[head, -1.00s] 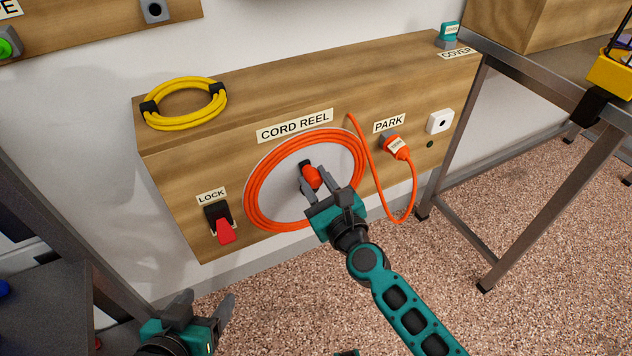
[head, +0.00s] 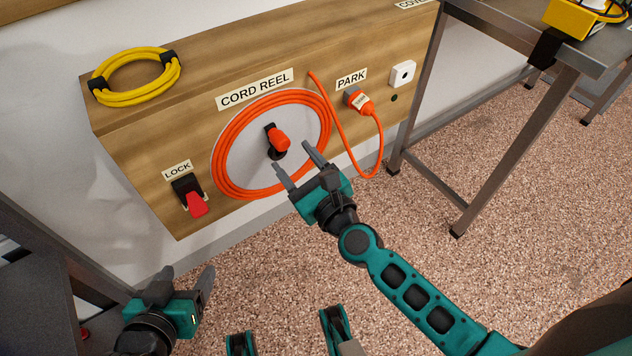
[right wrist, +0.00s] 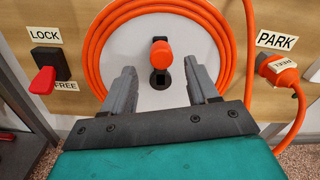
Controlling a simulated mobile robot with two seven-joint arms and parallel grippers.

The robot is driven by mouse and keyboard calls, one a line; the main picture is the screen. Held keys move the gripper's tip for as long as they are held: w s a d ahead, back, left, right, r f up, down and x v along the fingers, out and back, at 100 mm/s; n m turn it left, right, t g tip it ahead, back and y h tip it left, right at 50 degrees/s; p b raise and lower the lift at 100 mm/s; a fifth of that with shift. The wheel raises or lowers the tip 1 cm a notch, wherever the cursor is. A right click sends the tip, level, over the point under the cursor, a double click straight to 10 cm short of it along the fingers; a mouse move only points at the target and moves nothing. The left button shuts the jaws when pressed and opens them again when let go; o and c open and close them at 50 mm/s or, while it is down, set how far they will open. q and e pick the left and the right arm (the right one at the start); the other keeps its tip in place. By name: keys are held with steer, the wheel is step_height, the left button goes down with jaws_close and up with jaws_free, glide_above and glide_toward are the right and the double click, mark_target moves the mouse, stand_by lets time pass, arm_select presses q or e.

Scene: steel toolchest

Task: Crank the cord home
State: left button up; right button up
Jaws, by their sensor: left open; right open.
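The cord reel, a pale disc ringed by coiled orange cord (head: 222,160), is on the front of the wooden box. Its crank has an orange knob (head: 281,139) on a dark arm, pointing up in the right wrist view (right wrist: 162,54). My right gripper (head: 297,165) is open and empty, just in front of the reel and apart from the knob. The orange plug (head: 359,101) sits at the PARK holder, its cord hanging in a loop. The red LOCK lever (head: 197,204) points down in the head view; a FREE label shows beside it in the wrist view. My left gripper (head: 188,284) is open and empty, low at the left.
A coiled yellow cable (head: 135,77) lies on top of the wooden box (head: 250,55). A white socket (head: 403,74) is at the box's right. A steel-legged table (head: 512,150) stands at the right. The floor before the box is clear.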

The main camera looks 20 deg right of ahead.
steer(key=v, duration=0.7)
steer(key=shift+s, duration=0.4)
steer(key=shift+d, duration=0.1)
